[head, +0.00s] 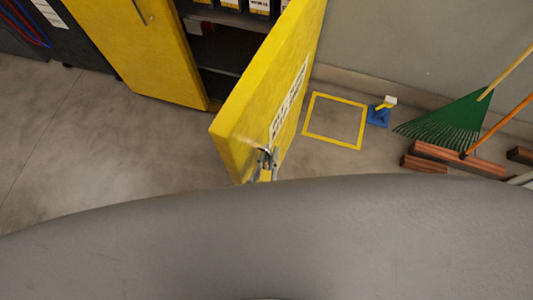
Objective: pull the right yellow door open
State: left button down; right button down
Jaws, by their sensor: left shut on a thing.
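The right yellow door (261,85) of the cabinet stands swung well open. It juts out toward me from the cabinet, with a white label on its outer face. My left gripper (267,158) is at the outer face near the door's free edge, shut on the door's handle. The handle is mostly hidden by the fingers and too small to make out. The left yellow door (150,55) is shut across the left side of the cabinet. My right gripper is not in view.
Dark shelves (222,48) with several binders show inside the cabinet. Right of the open door are a yellow floor square (333,96), a blue dustpan-like item (378,115), a green rake (445,120) and bricks (455,158). The floor (100,140) left of the door is clear. My grey body fills the bottom.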

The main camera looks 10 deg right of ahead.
pick_arm(q)
jog(key=shift+d+r, duration=0.1)
jog(key=shift+d, duration=0.1)
jog(key=shift+a, duration=0.1)
jog(key=c, duration=1.5)
grip_release()
jog(key=shift+s, duration=0.1)
jog(key=v, duration=1.1)
jog(key=shift+s, duration=0.4)
